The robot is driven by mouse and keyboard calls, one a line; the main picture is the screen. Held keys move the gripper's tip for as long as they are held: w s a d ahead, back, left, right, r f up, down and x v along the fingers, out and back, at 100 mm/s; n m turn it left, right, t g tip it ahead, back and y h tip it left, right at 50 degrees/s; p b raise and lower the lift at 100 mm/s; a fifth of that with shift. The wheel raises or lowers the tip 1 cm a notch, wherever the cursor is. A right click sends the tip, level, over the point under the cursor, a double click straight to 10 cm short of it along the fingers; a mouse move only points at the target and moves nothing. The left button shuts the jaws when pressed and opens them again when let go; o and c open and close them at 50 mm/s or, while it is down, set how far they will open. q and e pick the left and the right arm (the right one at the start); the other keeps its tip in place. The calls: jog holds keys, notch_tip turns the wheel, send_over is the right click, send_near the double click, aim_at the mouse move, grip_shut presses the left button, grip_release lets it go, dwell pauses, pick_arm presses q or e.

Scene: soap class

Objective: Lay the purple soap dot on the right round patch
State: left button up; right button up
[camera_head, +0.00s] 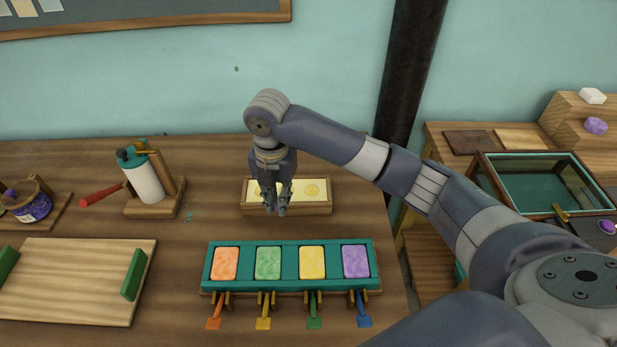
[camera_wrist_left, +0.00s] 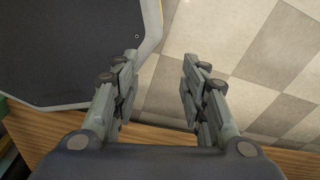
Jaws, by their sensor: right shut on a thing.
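My right gripper (camera_head: 278,208) points down over the front left part of a shallow wooden tray (camera_head: 290,209). Its fingers are closed together on something small, which the fingers hide; I cannot make out its purple colour. The tray holds a pale cream slab. The right round patch (camera_head: 312,190) shows as a yellow disc on the slab, uncovered.
A teal mould (camera_head: 213,284) with orange, green, yellow and purple blocks lies in front of the tray. A wooden board (camera_head: 75,280), a roller stand (camera_head: 145,182) and a purple jar (camera_head: 30,206) are at left. A glass-topped case (camera_head: 540,180) stands at right.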

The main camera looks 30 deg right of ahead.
aim_at(312, 190)
jog(key=w+d, duration=0.1)
jog(key=d, duration=0.1)
jog(key=w+d, duration=0.1)
jog(key=d, duration=0.1)
jog(key=w+d+p, duration=0.1)
jog(key=d, duration=0.2)
jog(key=shift+f, duration=0.25)
jog(key=d, duration=0.1)
jog(key=w+d, duration=0.1)
jog(key=d, duration=0.1)
jog(key=shift+w+d+f+p, duration=0.25)
jog(key=shift+w+f+p, duration=0.05)
jog(key=shift+w+p, duration=0.1)
jog(key=shift+w+d, duration=0.2)
jog(key=shift+d, duration=0.35)
notch_tip(312, 190, down, 3)
jog(key=shift+a+f+p, duration=0.1)
jog(key=shift+f+p, duration=0.1)
jog(key=shift+p, duration=0.45)
jog(key=shift+f, duration=0.1)
pick_arm(q)
jog(key=s+r, duration=0.2)
jog(key=r, duration=0.1)
jog(key=shift+r, duration=0.15)
jog(key=shift+w, duration=0.15)
pick_arm(e)
jog(key=shift+f, duration=0.1)
